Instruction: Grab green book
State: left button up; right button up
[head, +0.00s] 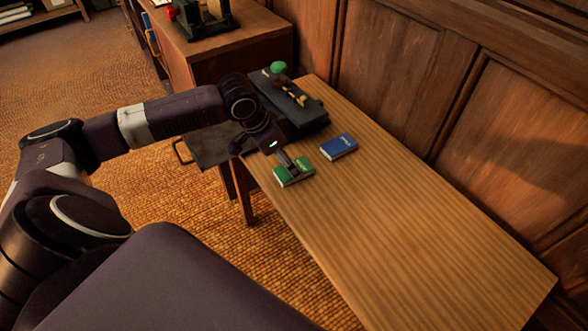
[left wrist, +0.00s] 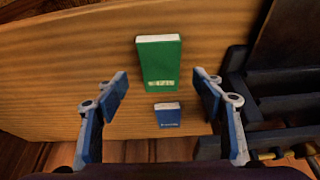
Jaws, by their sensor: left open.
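The green book (head: 304,168) lies flat near the left edge of the wooden table in the head view. It also shows at the upper middle of the left wrist view (left wrist: 159,62), with pale lettering near one end. My left gripper (head: 288,162) is over the green book and hides part of it. In the left wrist view my left gripper (left wrist: 161,76) is open, its fingers wide apart on either side, with nothing held. The gap between fingers and book is hard to judge. My right gripper is not in view.
A blue book (head: 339,146) lies near the green one, and also shows in the left wrist view (left wrist: 168,115). A dark tray (head: 312,113) with brass pieces sits at the table's far end, by a green knob (head: 278,67). The near table (head: 430,240) is clear beside the panelled wall.

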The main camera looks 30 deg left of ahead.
pick_arm(q)
jog(key=x, duration=0.3)
jog(key=shift+w+f, duration=0.2)
jog(key=shift+f, duration=0.05)
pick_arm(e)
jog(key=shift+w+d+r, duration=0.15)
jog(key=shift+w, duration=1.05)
pick_arm(q)
jog(key=shift+f+p, duration=0.15)
jog(key=shift+p, duration=0.15)
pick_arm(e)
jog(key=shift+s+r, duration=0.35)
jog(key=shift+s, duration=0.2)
pick_arm(q)
jog(key=shift+f, duration=0.15)
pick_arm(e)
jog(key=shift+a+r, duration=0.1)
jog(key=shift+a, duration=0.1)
